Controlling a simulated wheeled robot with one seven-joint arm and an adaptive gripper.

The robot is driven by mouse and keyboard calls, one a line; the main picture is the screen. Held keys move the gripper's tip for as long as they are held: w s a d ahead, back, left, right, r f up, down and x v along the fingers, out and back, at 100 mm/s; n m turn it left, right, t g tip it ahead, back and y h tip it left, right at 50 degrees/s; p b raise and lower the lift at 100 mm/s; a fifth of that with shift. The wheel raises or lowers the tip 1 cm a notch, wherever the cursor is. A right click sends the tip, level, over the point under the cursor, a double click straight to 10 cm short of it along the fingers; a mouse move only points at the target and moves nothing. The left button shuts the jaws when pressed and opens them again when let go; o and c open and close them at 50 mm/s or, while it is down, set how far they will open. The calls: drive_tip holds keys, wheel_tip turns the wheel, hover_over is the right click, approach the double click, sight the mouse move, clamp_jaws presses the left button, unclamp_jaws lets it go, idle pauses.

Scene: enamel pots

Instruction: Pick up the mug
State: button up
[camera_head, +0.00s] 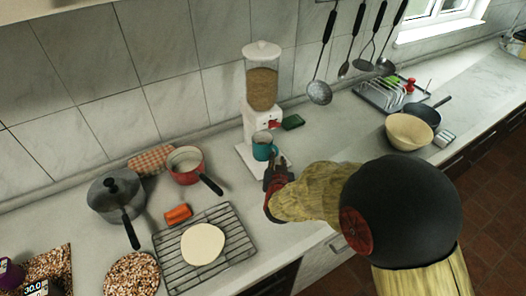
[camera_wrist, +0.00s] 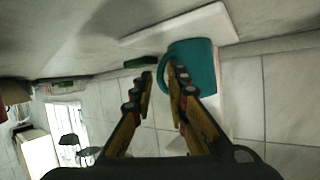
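The teal mug (camera_head: 262,152) stands upright on the white base of the cereal dispenser (camera_head: 262,90), under its spout. In the wrist view the mug (camera_wrist: 202,68) is just beyond my fingertips, with its handle (camera_wrist: 163,75) on the left side. My gripper (camera_head: 275,165) is close in front of the mug. In the wrist view my gripper (camera_wrist: 161,70) has a narrow gap between its fingers, with part of the handle appearing in that gap. The right finger overlaps the mug in the picture. I cannot tell whether either finger touches it.
A red pan (camera_head: 186,165), a lidded dark pot (camera_head: 115,190) and a wire rack (camera_head: 230,245) with flatbread (camera_head: 203,244) are to the left. A green item (camera_head: 293,122) lies beside the dispenser. A cream bowl (camera_head: 408,131) is to the right. The wall stands close behind.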

drive_tip(key=shift+b+x, duration=0.3)
drive_tip(key=shift+x, duration=1.1)
drive_tip(key=shift+c, duration=1.4)
clamp_jaws()
